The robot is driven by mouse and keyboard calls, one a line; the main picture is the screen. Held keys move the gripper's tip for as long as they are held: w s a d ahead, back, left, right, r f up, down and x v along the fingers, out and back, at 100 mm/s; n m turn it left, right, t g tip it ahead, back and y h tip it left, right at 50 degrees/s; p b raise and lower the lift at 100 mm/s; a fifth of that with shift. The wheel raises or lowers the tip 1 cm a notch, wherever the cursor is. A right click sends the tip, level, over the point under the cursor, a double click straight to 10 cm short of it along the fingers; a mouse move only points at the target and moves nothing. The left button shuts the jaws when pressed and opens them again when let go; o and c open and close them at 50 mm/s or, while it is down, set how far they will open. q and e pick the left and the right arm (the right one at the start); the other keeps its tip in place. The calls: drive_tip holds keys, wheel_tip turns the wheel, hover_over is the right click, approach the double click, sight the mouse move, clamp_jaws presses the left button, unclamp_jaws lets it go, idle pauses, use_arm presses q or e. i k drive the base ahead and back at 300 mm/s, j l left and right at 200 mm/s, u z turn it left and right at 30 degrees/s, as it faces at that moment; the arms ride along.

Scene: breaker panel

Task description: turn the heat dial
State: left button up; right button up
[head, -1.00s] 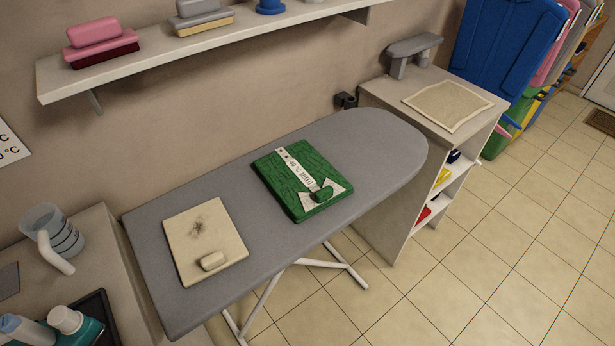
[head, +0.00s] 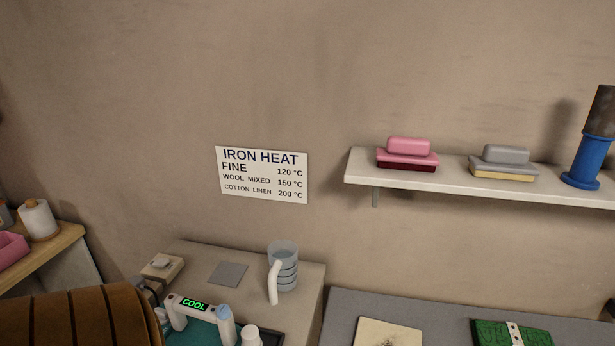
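No part that is clearly the heat dial can be made out. A white device (head: 178,312) with a handle and a green lit display (head: 194,304) reading "COOL" stands at the bottom of the head view, its lower part cut off by the frame. A small pale box (head: 161,266) with a raised part on top sits behind it on the grey counter (head: 228,256). An "IRON HEAT" sign (head: 262,174) on the wall lists fine 120 °C, wool mixed 150 °C, cotton linen 200 °C. Neither of my grippers is in view.
A clear jug (head: 284,266) stands on the counter's right side, near a flat grey square (head: 229,273). The ironing board (head: 342,305) lies to the right, below a wall shelf (head: 455,184) with brushes. A large brown ribbed object (head: 80,318) fills the lower left.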

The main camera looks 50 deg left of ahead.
sight(163, 316)
drive_tip(key=u, duration=1.9)
